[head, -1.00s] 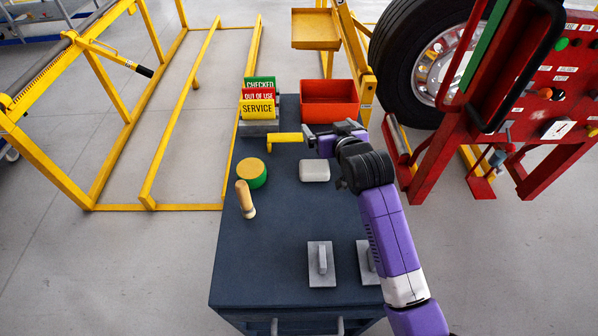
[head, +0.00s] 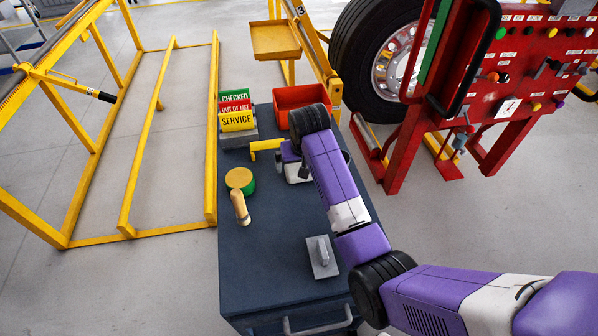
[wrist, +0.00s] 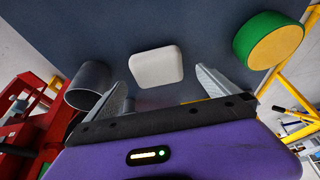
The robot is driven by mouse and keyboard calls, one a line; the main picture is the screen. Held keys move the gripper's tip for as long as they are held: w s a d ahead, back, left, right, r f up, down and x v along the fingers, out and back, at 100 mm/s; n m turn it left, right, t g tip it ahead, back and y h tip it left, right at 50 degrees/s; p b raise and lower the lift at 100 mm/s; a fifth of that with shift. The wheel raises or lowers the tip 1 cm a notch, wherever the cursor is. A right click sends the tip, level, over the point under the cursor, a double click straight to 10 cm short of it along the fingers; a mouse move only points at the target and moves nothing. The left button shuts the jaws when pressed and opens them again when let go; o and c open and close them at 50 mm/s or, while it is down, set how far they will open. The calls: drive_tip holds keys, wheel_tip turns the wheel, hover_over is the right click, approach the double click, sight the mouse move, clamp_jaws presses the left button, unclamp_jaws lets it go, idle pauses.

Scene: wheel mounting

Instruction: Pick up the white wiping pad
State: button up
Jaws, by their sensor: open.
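The white wiping pad (wrist: 157,66) lies on the dark tabletop (wrist: 130,20) in the wrist view, just beyond and between my fingertips. In the head view my arm covers much of it, and only a white part (head: 296,176) shows beside the arm. My gripper (wrist: 160,80) is open and empty, one finger toward each side of the pad, with no contact that I can see. In the head view the fingers are mostly hidden behind my arm.
A yellow handle (head: 266,146), sign holder (head: 238,137) and red bin (head: 299,100) are behind. A grey trowel-like block (head: 322,257) lies in front. A grey cylinder (wrist: 88,85) shows beside my gripper.

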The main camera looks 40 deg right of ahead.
drive_tip(key=shift+p+x, duration=0.3)
drive_tip(key=shift+x, duration=2.1)
drive_tip(key=shift+s+d, duration=0.1)
drive_tip(key=shift+s, duration=0.1)
drive_tip(key=shift+c, duration=0.4)
drive_tip(key=c, duration=1.2)
drive_tip(key=shift+r, duration=0.15)
wheel_tip(320, 180, up, 20)
drive_tip(key=b, duration=0.1)
